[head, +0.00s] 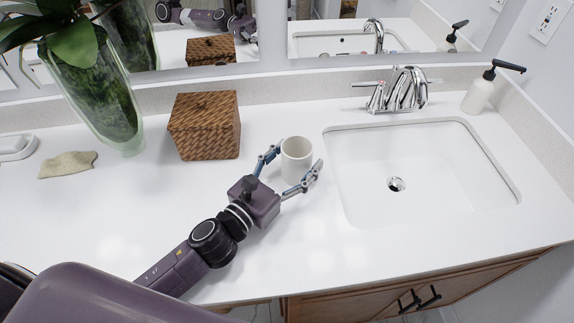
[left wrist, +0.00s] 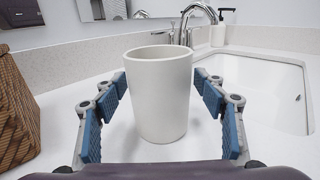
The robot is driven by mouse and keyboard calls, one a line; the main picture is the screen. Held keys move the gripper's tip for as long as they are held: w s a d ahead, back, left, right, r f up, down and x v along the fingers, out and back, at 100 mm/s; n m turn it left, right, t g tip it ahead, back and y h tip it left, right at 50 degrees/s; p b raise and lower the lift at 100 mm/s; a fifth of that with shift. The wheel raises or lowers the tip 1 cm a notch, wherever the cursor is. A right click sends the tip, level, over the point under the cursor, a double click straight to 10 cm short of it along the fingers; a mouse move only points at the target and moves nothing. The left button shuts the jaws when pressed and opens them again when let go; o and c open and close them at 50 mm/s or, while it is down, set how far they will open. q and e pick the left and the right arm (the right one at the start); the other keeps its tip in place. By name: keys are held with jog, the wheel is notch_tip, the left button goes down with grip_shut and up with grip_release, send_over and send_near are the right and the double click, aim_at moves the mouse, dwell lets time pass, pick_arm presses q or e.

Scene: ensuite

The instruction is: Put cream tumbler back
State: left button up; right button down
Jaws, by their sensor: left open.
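The cream tumbler (head: 297,158) stands upright on the white counter, between the woven box and the sink. It also shows in the middle of the left wrist view (left wrist: 160,95). My left gripper (head: 292,172) is open, with one finger on each side of the tumbler. In the left wrist view the blue finger pads (left wrist: 165,110) flank the tumbler, with a visible gap on both sides. My right gripper is not in view.
A brown woven box (head: 205,125) stands just left of the tumbler. The sink (head: 430,180) with a chrome faucet (head: 403,90) lies to the right. A soap dispenser (head: 478,95) is at the far right. A glass vase (head: 95,95) stands at left. The front counter is clear.

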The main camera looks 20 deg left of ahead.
pick_arm(q)
jog(key=b+v, duration=0.4)
jog(key=v, duration=0.7)
jog(key=shift+s+a+r, duration=0.1)
jog(key=shift+s+a, duration=0.05)
jog(key=shift+s, duration=0.3)
jog(key=shift+s, duration=0.1)
